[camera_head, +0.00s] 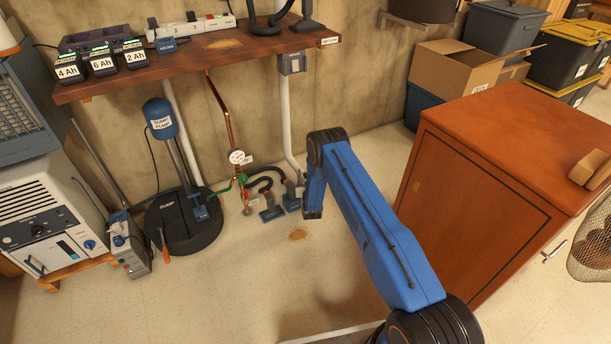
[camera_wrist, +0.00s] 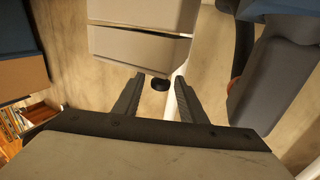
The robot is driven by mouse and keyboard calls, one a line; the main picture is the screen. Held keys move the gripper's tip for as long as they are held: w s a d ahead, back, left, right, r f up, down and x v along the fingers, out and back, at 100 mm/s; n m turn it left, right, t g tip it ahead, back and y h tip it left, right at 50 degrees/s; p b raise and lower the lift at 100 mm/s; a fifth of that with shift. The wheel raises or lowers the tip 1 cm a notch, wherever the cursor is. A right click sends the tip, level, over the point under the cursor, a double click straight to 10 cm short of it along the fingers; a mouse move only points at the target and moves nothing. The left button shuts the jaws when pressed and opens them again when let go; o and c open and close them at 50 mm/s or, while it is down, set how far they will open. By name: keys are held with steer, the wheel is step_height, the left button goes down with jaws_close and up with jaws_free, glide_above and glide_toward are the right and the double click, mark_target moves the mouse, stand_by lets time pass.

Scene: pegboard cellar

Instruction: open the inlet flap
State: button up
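In the wrist view, a pale grey box (camera_wrist: 140,15) is close ahead. A narrow dark gap separates it from a lower grey piece (camera_wrist: 138,50), which looks like the flap. A small black knob (camera_wrist: 160,84) shows at that piece's edge. My gripper (camera_wrist: 159,78) is open; its fingertips lie either side of the knob, and contact cannot be told.
A dark blue-grey object (camera_wrist: 280,85) stands close on the right in the wrist view. In the head view, a wooden shelf (camera_head: 190,55) runs along the wall, a sump pump (camera_head: 185,215) stands below, and a wooden cabinet (camera_head: 470,200) is right of my arm. The middle floor is mostly clear.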

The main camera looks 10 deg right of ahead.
jaws_close()
steer(key=shift+r, duration=0.1)
